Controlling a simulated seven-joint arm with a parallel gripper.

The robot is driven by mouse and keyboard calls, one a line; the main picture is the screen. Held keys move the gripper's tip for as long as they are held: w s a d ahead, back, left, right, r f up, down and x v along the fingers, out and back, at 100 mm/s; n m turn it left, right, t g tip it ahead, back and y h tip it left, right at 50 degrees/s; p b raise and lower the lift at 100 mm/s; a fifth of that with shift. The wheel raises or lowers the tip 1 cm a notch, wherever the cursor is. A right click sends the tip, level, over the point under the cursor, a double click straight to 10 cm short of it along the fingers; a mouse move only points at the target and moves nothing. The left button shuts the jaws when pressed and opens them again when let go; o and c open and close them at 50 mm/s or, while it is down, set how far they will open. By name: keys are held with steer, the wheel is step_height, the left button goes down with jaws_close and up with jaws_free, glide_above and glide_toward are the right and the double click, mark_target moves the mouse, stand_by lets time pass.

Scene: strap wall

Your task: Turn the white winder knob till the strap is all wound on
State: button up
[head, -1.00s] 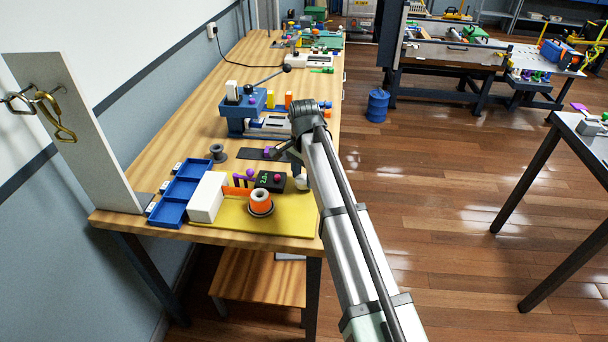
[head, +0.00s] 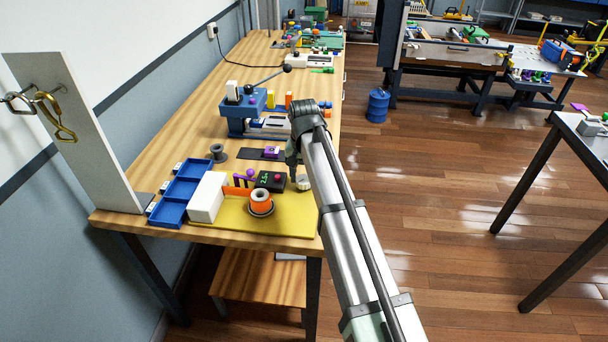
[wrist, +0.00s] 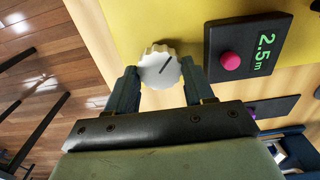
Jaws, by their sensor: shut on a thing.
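The white winder knob (wrist: 159,68) has a scalloped rim and a dark pointer line; it also shows in the head view (head: 303,183) beside my arm. My gripper (wrist: 160,74) has its two fingers on either side of the knob, shut on it. An orange strap (head: 238,190) runs from the white box (head: 208,197) to the spool (head: 261,202), which has orange strap wound on it. The display box (wrist: 245,50) reads 2.5 m in green and has a pink button.
The yellow board (head: 285,219) carries the winder parts. A blue tray (head: 180,192) lies to its left, with a blue lever press (head: 245,108) farther back. Open floor lies right of the bench.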

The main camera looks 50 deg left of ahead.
mark_target(303, 179)
steer(key=n, duration=0.5)
steer(key=shift+n, duration=0.3)
steer(key=n, duration=0.5)
steer(key=shift+s, duration=0.1)
steer(key=shift+n, duration=0.4)
steer(key=o, duration=1)
steer(key=shift+o, duration=0.2)
steer(key=shift+r, duration=0.15)
step_height(303, 179, up, 14)
steer(key=shift+f, duration=0.2)
